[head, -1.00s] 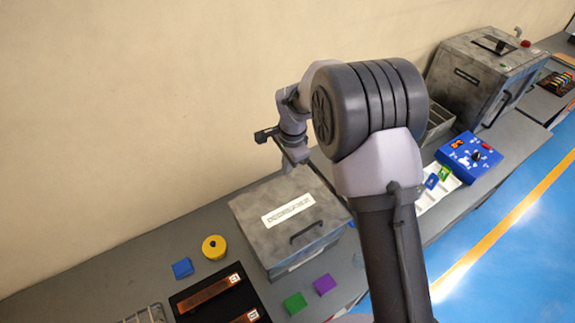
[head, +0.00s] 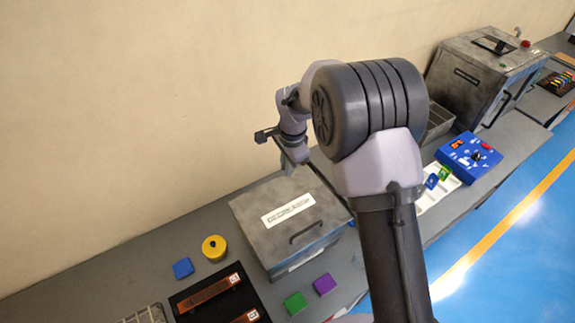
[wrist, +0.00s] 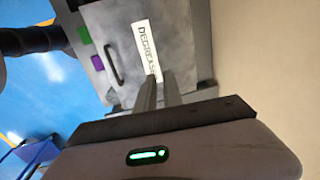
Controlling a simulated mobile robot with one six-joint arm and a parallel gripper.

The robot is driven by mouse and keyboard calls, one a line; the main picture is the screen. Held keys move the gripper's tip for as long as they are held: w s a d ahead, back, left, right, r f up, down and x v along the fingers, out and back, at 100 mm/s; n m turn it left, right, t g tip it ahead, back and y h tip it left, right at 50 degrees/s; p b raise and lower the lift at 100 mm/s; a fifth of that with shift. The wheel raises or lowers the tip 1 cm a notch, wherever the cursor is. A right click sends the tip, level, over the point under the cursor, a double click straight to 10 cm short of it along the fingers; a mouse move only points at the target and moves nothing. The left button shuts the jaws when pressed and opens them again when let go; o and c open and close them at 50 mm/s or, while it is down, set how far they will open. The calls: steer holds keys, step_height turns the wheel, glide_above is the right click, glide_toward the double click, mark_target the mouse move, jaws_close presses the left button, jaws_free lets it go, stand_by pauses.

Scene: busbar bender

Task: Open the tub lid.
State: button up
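The tub (head: 292,226) is a grey metal box on the bench, with a flat lid, a white label and a dark bar handle (head: 306,232) near its front edge. The lid lies flat and closed. In the wrist view, the lid (wrist: 185,40) shows with the handle (wrist: 113,64) left of the fingers and the label partly behind the fingertips. My gripper (wrist: 159,80) points down at the lid, with its fingers a narrow gap apart and nothing between them. In the head view, my gripper (head: 288,166) is above the tub's back edge, away from the handle.
Green (head: 295,303) and purple (head: 324,284) blocks lie in front of the tub. A yellow round part (head: 214,247), a blue block (head: 183,268) and a black tray of copper bars (head: 183,303) lie to its left. A large grey machine (head: 478,80) stands at right; a wall runs behind.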

steer(key=o, duration=0.3)
